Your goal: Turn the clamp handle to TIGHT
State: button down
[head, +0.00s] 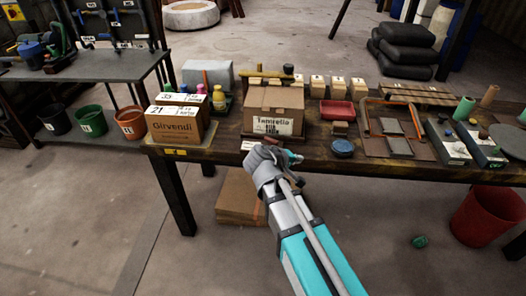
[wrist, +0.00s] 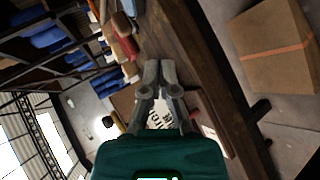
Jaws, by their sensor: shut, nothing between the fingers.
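I cannot pick out a clamp handle or a TIGHT mark with certainty in either view. My gripper (head: 292,157) is shut and empty in the head view, at the near edge of the wooden workbench (head: 225,135), in front of the Tamrello carton (head: 275,97). In the wrist view my gripper (wrist: 160,68) shows its two grey fingers together. A white printed label lies partly hidden behind them, and the bench edge (wrist: 195,55) runs past on their right.
A Givendi box (head: 178,128) stands at the bench's left end. A red tray (head: 337,110), a blue round tin (head: 342,147) and an orange-framed tool (head: 364,118) lie right of the carton. A red bin (head: 485,215) stands on the floor.

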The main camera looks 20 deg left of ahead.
aim_at(267, 140)
jog(key=s+a+n+t+y+b, duration=0.1)
jog(key=s+a+n+t+b, duration=0.1)
jog(key=a, duration=0.6)
jog(key=s+a+n+t+y+b, duration=0.1)
jog(key=s+a+n+t+b, duration=0.2)
jog(key=a, duration=0.6)
jog(key=shift+s+f+t+y+b, duration=0.15)
jog(key=shift+f+t+y+b, duration=0.15)
jog(key=shift+f+y+b, duration=0.15)
jog(key=b+x, duration=0.3)
jog(key=x, duration=1.1)
jog(key=shift+d, duration=0.1)
